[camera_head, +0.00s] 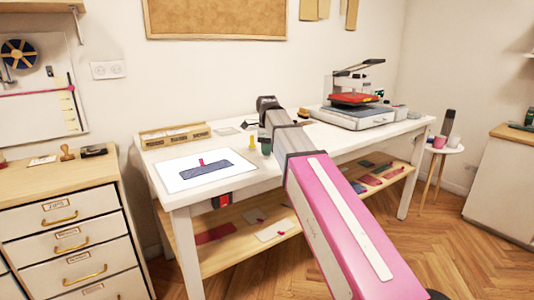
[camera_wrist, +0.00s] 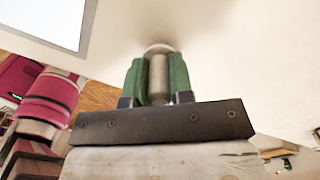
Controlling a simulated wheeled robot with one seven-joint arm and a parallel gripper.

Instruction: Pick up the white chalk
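My gripper (camera_wrist: 159,78) points down at the white table, with its two green fingers on either side of a pale, upright cylinder (camera_wrist: 158,75) that looks like the white chalk. The fingers lie flush against its sides with no gap showing. Its wider round end shows beyond the fingertips, close to the tabletop; I cannot tell whether it touches the table. In the head view my gripper (camera_head: 265,146) is at the middle of the table's front part, and the chalk is hidden there.
A white sheet with blue fabric (camera_head: 206,176) lies to the left on the table (camera_head: 270,184). A wooden box (camera_head: 174,137) stands behind it. A heat press (camera_head: 352,117) stands at the right. Small items lie near my gripper. A lower shelf (camera_head: 235,250) holds fabric pieces.

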